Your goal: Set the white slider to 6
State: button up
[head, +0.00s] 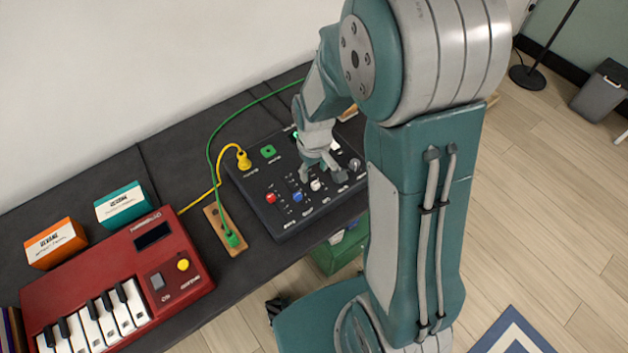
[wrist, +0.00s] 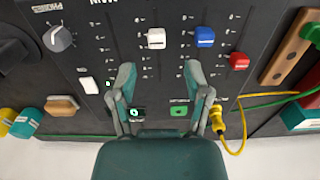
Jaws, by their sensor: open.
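The white slider (wrist: 157,38) has a pale square cap on a dark control panel (head: 285,222). In the head view the white slider (head: 316,185) shows just below my gripper (head: 322,172). In the wrist view my gripper (wrist: 160,76) is open, one finger on each side of the slider's column. The fingertips lie toward the socket side of the cap, with nothing between them. Small scale marks run beside the track, but the digits are too small to read. I cannot tell how high the fingers are above the panel.
A blue slider (wrist: 205,37) and a red slider (wrist: 239,61) sit right of the white one. A grey knob (wrist: 59,39) and a white switch (wrist: 88,85) are left. A yellow plug (head: 243,160) with cable stands on the panel. A red keyboard (head: 190,283) is at left.

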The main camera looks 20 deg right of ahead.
aim_at(315, 183)
jog(key=f, duration=0.5)
jog(key=shift+d+f, duration=0.3)
jog(key=shift+f, duration=0.05)
jog(key=shift+a, duration=0.15)
jog(key=c, duration=0.3)
grip_shut()
